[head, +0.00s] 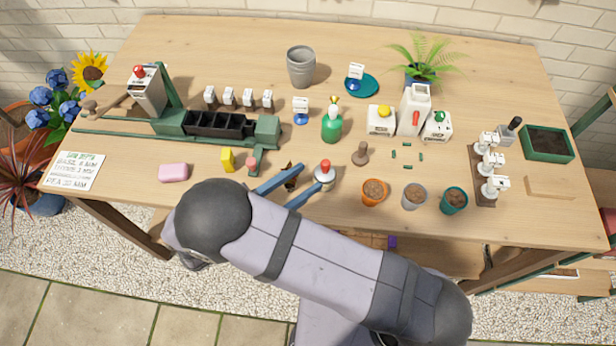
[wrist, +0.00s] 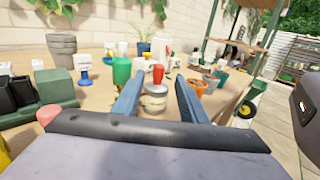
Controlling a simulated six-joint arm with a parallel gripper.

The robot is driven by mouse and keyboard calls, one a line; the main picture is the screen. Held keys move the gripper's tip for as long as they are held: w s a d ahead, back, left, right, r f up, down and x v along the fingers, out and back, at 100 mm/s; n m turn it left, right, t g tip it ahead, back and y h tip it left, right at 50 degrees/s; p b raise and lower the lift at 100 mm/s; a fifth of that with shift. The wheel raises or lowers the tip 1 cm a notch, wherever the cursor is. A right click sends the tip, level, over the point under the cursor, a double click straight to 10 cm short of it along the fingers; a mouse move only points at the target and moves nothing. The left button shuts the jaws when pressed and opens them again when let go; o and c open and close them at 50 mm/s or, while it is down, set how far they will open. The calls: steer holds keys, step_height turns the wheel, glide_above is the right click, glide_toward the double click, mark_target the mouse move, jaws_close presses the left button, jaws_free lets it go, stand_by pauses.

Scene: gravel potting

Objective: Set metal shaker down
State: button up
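The metal shaker (head: 324,178) has a red top and stands upright on the table near its front edge. In the wrist view the shaker (wrist: 154,102) shows between my two blue fingers, close to their tips. My gripper (head: 315,174) is open, with the fingers spread and low over the front of the table. In the wrist view there is a visible gap between the shaker and the right finger of my gripper (wrist: 156,88). The left finger is close to the shaker, and I cannot tell whether it touches.
A small dark brown object (head: 291,182) shows between the fingers. To the right stand an orange pot (head: 374,199), a grey pot (head: 414,203) and a teal pot (head: 454,207). A green spray bottle (head: 332,127) stands behind. A yellow block (head: 227,160) and pink block (head: 173,173) lie left.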

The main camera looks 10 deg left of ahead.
mark_target(324, 171)
stand_by(0.3)
steer(key=d+n+t+y+p, duration=0.1)
steer(key=n+y+p, duration=0.1)
steer(key=y+p, duration=0.1)
steer(key=w+d+n+t+y+p, duration=0.1)
steer(key=d+n+t+y+p, duration=0.1)
steer(key=y+p, duration=0.1)
steer(key=w+d+n+t+y+p, duration=0.1)
steer(key=n+t+y+p, duration=0.1)
steer(key=y+p, duration=0.1)
steer(key=shift+d+f+p, duration=0.15)
steer(key=shift+d+p, duration=0.05)
steer(key=shift+p, duration=0.2)
steer(key=shift+f+n+y, duration=0.4)
steer(key=shift+n+y, duration=0.1)
steer(key=shift+w+d+p, duration=0.2)
steer(key=shift+w+p, duration=0.25)
steer(key=shift+w, duration=0.55)
steer(key=shift+w+r, duration=0.1)
steer(key=w+p, duration=0.2)
steer(key=w, duration=0.1)
steer(key=shift+d+r, duration=0.1)
steer(key=shift+d, duration=0.25)
steer(key=shift+w+f+p, duration=0.2)
steer(key=shift+w+p, duration=0.3)
steer(key=shift+w, duration=0.5)
